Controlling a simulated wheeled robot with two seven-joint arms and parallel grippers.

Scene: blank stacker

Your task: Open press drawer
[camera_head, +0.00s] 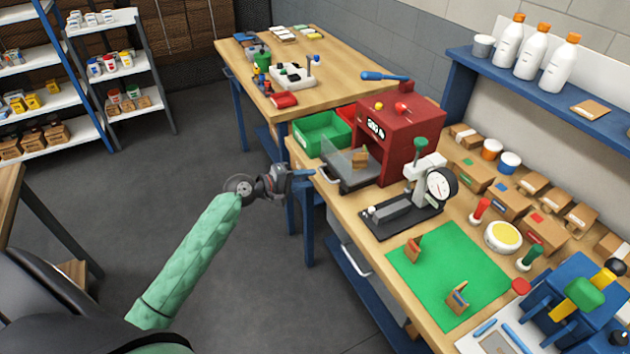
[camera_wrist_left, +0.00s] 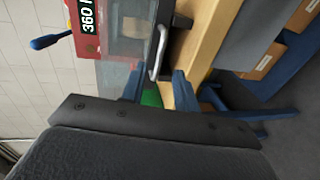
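The red press (camera_head: 398,125) stands on the wooden bench. A grey drawer or tray (camera_head: 345,180) with a clear panel sits at its left side, with a small wooden block (camera_head: 360,159) on or behind the panel. The drawer's pale bar handle (camera_head: 327,174) faces my left gripper (camera_head: 304,177). In the left wrist view, the handle (camera_wrist_left: 157,52) lies ahead of and roughly between the two blue fingertips of the left gripper (camera_wrist_left: 159,78). The fingers are apart and hold nothing; contact with the handle cannot be made out. My right gripper is out of view.
A green bin (camera_head: 321,133) sits beside the press. A dial gauge stand (camera_head: 415,195) and green mat (camera_head: 450,268) lie nearer along the bench. A blue lever (camera_head: 384,76) sticks out above the press. Open floor (camera_head: 200,140) lies left of the bench.

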